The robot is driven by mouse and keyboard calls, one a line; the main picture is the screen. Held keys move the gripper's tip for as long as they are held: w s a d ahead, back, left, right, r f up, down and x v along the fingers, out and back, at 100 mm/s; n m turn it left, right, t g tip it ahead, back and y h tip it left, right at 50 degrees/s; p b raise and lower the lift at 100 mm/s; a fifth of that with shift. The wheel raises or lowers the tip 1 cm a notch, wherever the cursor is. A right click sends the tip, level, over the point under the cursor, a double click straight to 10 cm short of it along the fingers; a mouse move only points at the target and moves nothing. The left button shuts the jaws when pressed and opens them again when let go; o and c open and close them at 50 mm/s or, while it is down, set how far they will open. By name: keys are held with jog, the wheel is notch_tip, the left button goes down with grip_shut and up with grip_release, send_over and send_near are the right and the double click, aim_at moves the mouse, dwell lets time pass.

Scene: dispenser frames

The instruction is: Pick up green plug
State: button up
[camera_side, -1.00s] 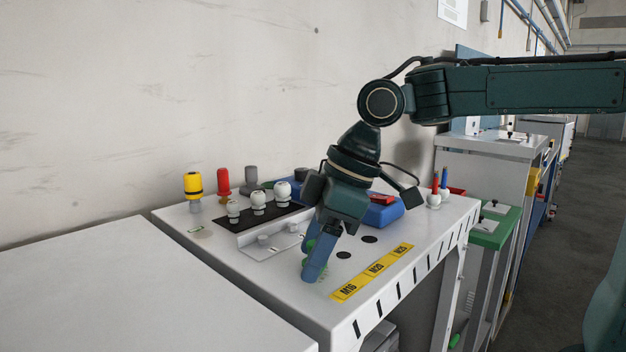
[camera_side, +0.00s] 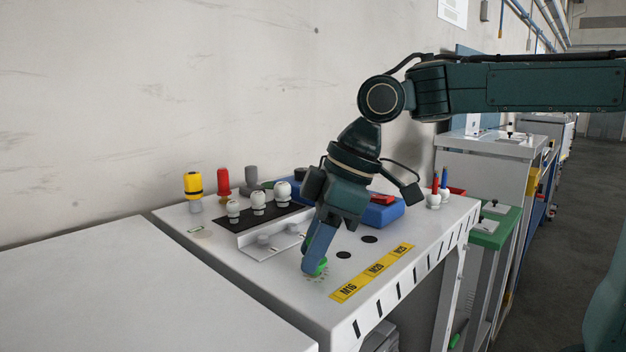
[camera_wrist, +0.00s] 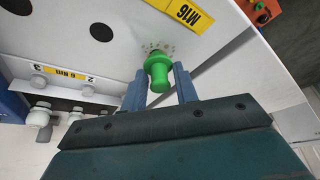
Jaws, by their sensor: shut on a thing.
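The green plug (camera_wrist: 157,72) stands between the two blue fingers of my gripper (camera_wrist: 160,90) in the wrist view. In the side view, a bit of the green plug (camera_side: 321,268) shows beside the fingertips of my gripper (camera_side: 315,266), low over the table near the M16 label; the rest is hidden by the fingers. My gripper is shut on the plug. I cannot tell whether the plug touches the table.
A yellow label strip (camera_side: 373,272) runs along the front edge of the table (camera_side: 215,238). Yellow (camera_side: 193,185) and red (camera_side: 223,181) plugs stand at the back left. White knobs (camera_side: 258,201) on a black plate and a blue box (camera_side: 384,212) stand behind my gripper. Dark holes lie right of it.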

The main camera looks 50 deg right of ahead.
jog(key=shift+r, duration=4.8)
jog(key=shift+d, duration=0.1)
